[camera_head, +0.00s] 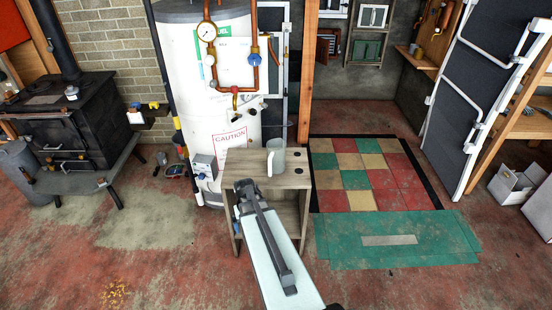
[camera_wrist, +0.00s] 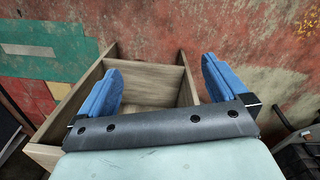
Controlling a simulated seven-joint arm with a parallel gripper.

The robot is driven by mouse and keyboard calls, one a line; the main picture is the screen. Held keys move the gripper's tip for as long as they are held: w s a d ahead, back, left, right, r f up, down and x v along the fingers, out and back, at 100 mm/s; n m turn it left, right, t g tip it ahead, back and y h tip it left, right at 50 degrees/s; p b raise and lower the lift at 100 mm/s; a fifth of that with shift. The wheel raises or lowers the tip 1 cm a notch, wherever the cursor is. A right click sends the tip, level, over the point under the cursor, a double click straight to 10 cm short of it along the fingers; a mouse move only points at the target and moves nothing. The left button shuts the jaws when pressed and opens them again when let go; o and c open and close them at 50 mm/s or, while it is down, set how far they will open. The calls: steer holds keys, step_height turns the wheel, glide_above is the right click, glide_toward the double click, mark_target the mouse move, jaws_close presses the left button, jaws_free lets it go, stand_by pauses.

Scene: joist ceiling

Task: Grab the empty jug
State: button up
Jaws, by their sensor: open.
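A pale grey jug (camera_head: 279,158) stands upright on top of a small wooden stand (camera_head: 238,165), toward its back. Its handle is on the left side in the head view. I cannot tell whether anything is inside it. My gripper (camera_head: 240,203) is at the front of the stand, nearer the camera than the jug and apart from it. In the wrist view my gripper (camera_wrist: 161,72) has its two blue fingers spread wide with nothing between them. Behind them are the open shelves of the stand (camera_wrist: 150,78). The jug does not show in the wrist view.
A white water tank (camera_head: 190,80) with copper pipes stands close behind the stand at left. A black stove (camera_head: 75,120) is farther left. A coloured tile mat (camera_head: 365,175) lies right of the stand. The red floor in front is mostly clear.

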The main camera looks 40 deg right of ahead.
steer(key=w+d+r+m+t+h, duration=0.2)
steer(key=w+d+r, duration=0.4)
steer(key=d+r, duration=0.65)
steer(key=m+h, duration=0.1)
glide_toward(276, 145)
steer(key=shift+t, duration=0.3)
steer(key=a, duration=0.1)
steer(key=s+a, duration=0.1)
steer(key=a, duration=0.2)
steer(key=shift+s+a+f, duration=0.2)
steer(key=shift+s+f, duration=0.1)
steer(key=shift+s, duration=0.1)
steer(key=w+d+f+m, duration=0.1)
steer(key=d+f, duration=0.1)
steer(key=f, duration=0.1)
steer(key=w+d+f+m, duration=0.1)
steer(key=d+f+m, duration=0.1)
steer(key=d+f, duration=0.1)
steer(key=w+d+f+m+h, duration=0.1)
steer(key=d+f, duration=0.1)
steer(key=f, duration=0.3)
steer(key=shift+w+d+f, duration=0.25)
steer(key=shift+w+d, duration=0.05)
steer(key=shift+c, duration=0.4)
steer(key=c, duration=0.7)
